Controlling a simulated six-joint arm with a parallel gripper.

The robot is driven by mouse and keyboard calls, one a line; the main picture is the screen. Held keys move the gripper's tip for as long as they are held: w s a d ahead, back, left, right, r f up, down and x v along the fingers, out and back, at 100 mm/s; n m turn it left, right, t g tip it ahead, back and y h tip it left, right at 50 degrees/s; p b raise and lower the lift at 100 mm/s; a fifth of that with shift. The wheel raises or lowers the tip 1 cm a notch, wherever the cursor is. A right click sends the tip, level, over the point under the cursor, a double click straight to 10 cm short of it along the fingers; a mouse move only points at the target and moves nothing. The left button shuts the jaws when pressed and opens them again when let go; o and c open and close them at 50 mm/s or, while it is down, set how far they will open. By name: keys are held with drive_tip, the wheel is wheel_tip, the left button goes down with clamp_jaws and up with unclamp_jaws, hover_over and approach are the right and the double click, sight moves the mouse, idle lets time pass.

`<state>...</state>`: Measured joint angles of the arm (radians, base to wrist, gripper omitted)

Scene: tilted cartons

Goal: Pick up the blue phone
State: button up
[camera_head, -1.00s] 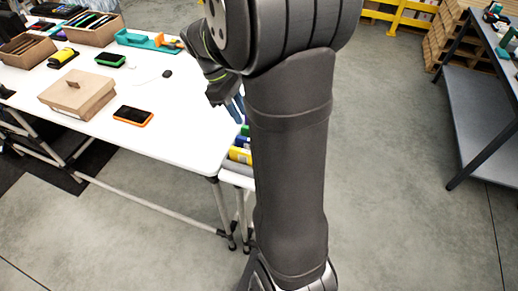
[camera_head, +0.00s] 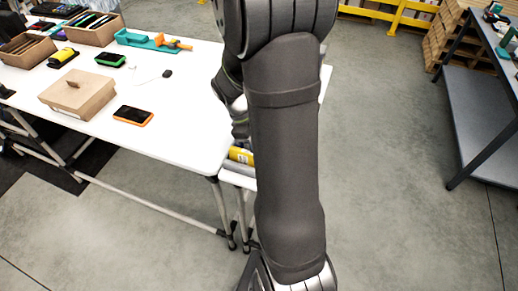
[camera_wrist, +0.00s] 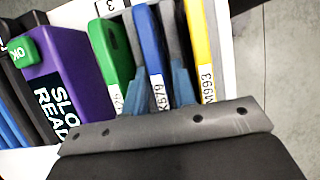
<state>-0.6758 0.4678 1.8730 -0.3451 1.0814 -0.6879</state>
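In the wrist view the blue phone (camera_wrist: 151,45) stands on edge in a row of upright cases, with a white number label on its near end. My gripper (camera_wrist: 159,82) has one bluish finger on each side of the blue phone. The fingers look apart, with the phone's end between them; I cannot tell whether they touch it. A green phone (camera_wrist: 112,52) stands to the left and a yellow one (camera_wrist: 199,45) to the right. In the head view my arm hides the gripper and the blue phone.
A purple box (camera_wrist: 62,70) with white lettering stands left of the green phone. In the head view the white table (camera_head: 185,110) holds a lidded carton (camera_head: 78,95), an orange-edged phone (camera_head: 133,115) and open boxes. A metal bench (camera_head: 485,110) stands at far right.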

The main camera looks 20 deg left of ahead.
clamp_jaws()
drive_tip(key=shift+r, duration=0.1)
